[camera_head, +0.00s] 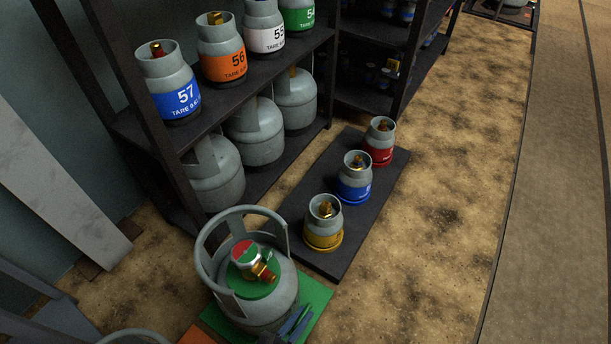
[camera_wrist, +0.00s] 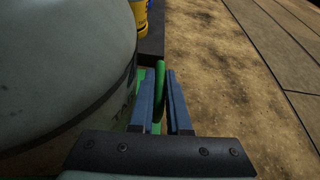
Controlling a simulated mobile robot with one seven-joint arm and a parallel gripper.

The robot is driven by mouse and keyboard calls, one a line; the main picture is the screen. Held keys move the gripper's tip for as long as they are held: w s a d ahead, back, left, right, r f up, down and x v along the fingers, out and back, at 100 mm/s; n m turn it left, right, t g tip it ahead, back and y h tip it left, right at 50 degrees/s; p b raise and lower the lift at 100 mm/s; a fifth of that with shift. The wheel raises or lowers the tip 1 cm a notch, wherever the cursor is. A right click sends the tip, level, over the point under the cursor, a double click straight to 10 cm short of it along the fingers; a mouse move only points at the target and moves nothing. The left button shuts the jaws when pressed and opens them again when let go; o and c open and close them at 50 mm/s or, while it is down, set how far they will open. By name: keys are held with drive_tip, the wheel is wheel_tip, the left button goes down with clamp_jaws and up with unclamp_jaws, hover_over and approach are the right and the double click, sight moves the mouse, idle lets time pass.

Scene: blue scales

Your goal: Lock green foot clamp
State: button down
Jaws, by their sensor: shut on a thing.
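A large grey gas cylinder (camera_head: 265,310) with a collar, a green disc and a brass valve stands on a green base plate (camera_head: 318,300). The cylinder's grey side (camera_wrist: 65,65) fills the left of the wrist view. The green foot clamp (camera_wrist: 160,75) shows in the wrist view as a slim upright green piece beside the cylinder. My gripper (camera_wrist: 163,85) has its blue fingers on both sides of this piece and is shut on it. In the head view my gripper (camera_head: 296,322) is low at the cylinder's right front side. The clamp's lower part is hidden by the fingers.
A dark platform (camera_head: 375,210) behind holds small yellow (camera_head: 323,225), blue (camera_head: 355,180) and red (camera_head: 380,142) banded cylinders. A dark shelf (camera_head: 265,75) with several cylinders stands at the back left. An orange plate (camera_head: 196,337) is at the front. The floor to the right is clear.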

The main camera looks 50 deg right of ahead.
drive_tip(key=shift+w+f, duration=0.1)
drive_tip(key=shift+w, duration=0.05)
idle(0.3)
drive_tip(key=c, duration=0.9)
unclamp_jaws()
drive_tip(key=shift+w, duration=0.1)
